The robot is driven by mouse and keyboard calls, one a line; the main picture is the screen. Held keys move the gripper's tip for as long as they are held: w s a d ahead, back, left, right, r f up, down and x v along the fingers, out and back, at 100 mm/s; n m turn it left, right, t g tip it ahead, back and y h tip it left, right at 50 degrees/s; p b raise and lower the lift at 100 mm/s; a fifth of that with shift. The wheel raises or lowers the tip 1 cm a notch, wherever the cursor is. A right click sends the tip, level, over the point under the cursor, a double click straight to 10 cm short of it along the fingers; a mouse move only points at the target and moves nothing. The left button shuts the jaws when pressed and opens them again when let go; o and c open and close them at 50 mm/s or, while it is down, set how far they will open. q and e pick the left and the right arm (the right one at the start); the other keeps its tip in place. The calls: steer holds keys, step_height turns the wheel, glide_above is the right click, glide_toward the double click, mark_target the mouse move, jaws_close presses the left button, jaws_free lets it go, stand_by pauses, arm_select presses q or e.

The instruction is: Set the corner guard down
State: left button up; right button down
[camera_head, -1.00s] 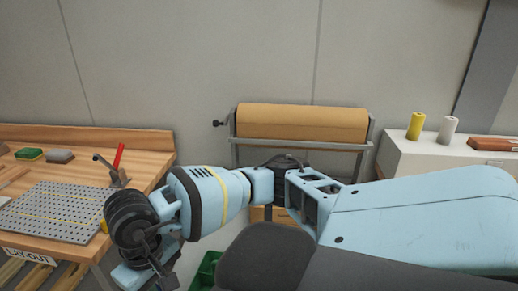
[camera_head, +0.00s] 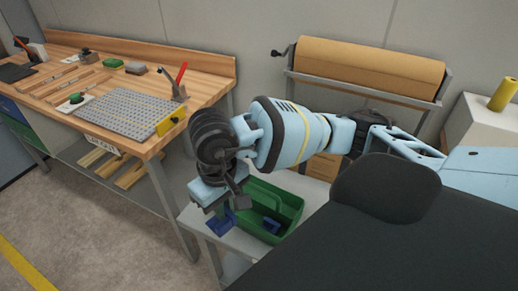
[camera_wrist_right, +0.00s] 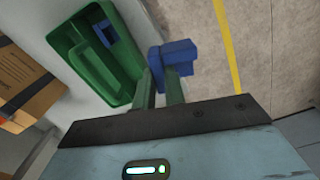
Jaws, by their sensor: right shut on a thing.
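A blue corner guard (camera_wrist_right: 178,52) is held at the fingertips of my right gripper (camera_wrist_right: 162,85). In the head view the guard (camera_head: 222,222) shows below the wrist, at the near left side of a green tote (camera_head: 291,203). My right gripper (camera_head: 222,205) is shut on it, and the guard looks to be over the edge of a grey stand (camera_head: 205,222). I cannot tell whether it touches the stand. Another blue piece (camera_head: 271,225) lies inside the tote; it also shows in the wrist view (camera_wrist_right: 119,44). My left gripper is not in view.
A wooden workbench (camera_head: 200,88) with a perforated plate (camera_head: 130,113), a red-handled clamp (camera_head: 180,82) and a yellow block (camera_head: 171,121) stands at the left. A cardboard box (camera_head: 324,167) sits behind the tote. A brown roll (camera_head: 370,67) is on a rack at the back.

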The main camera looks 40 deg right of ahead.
mark_target(207, 224)
steer(key=a+f+n+b, duration=0.1)
steer(key=a+f, duration=0.1)
steer(key=w+a+f+n+b, duration=0.1)
steer(key=a+b, duration=0.1)
steer(key=shift+w+a+f+n, duration=0.1)
steer(key=shift+f+n, duration=0.25)
steer(key=shift+n, duration=0.05)
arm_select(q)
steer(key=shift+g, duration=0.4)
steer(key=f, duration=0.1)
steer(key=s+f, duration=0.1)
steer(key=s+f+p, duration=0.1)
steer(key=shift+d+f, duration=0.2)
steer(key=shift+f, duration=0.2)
arm_select(e)
steer(key=w+d+f, duration=0.4)
steer(key=w+d, duration=0.5)
steer(key=d, duration=0.3)
steer(key=shift+w+f+n, duration=0.15)
steer(key=shift+w+n, duration=0.25)
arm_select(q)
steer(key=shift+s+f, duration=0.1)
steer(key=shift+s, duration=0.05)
arm_select(e)
steer(key=shift+d+f, duration=0.1)
